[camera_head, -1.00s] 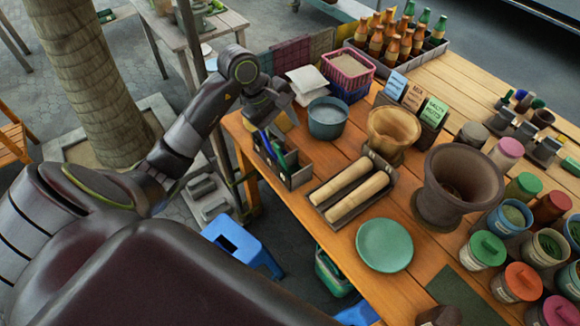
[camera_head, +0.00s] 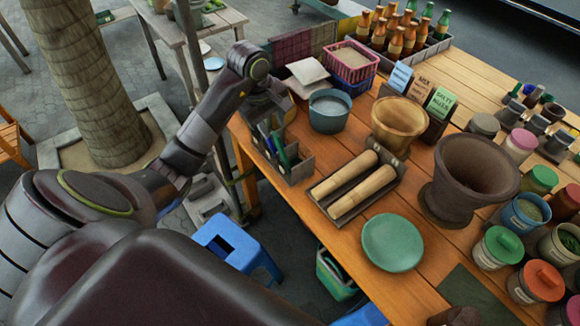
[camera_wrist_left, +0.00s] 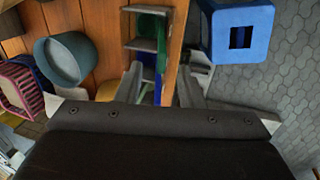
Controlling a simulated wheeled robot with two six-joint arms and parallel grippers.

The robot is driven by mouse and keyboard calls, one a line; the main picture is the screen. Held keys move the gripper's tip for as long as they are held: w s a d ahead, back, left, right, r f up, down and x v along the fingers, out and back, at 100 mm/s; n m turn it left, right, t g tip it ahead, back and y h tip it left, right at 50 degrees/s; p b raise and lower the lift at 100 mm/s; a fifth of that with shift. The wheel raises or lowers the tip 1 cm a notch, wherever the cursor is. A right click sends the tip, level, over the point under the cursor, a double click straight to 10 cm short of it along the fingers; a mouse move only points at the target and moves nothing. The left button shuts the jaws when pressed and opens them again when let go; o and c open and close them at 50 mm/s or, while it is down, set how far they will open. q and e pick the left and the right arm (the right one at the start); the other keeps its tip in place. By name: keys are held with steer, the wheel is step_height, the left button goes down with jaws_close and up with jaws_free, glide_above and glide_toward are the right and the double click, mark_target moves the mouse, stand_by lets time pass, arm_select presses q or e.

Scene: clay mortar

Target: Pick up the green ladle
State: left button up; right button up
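The green ladle (camera_head: 282,156) appears to be among the blue and green utensils standing in a small dark caddy (camera_head: 299,172) at the table's near left edge. It is partly hidden and hard to separate from the other utensils. In the left wrist view, green parts (camera_wrist_left: 152,24) show in and beside the caddy. My left gripper (camera_head: 281,112) is above and behind the caddy in the head view. In the wrist view its fingers (camera_wrist_left: 160,72) are apart, with the utensils between and beyond them and nothing clearly held. My right gripper is not in view.
Beside the caddy are a blue-grey pot (camera_head: 329,111) and a tray with two rolling pins (camera_head: 362,190). A green plate (camera_head: 392,242), wooden bowl (camera_head: 398,122) and large mortar (camera_head: 470,178) lie to the right. A blue stool (camera_head: 233,245) stands below the table edge.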

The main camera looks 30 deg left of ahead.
mark_target(275, 134)
arm_select(q)
steer(key=shift+p+x, duration=0.35)
steer(key=shift+x, duration=0.4)
steer(key=shift+w+d+f, duration=0.1)
steer(key=shift+w+f, duration=0.1)
steer(key=shift+f, duration=0.5)
steer(key=shift+d+f+p, duration=0.1)
steer(key=shift+f+p, duration=0.35)
steer(key=shift+p, duration=0.2)
steer(key=p+x, duration=0.1)
steer(key=x, duration=0.2)
steer(key=shift+f+p, duration=0.2)
steer(key=shift+p, duration=0.15)
steer(key=shift+w+f, duration=0.1)
steer(key=shift+f, duration=0.5)
jaws_close()
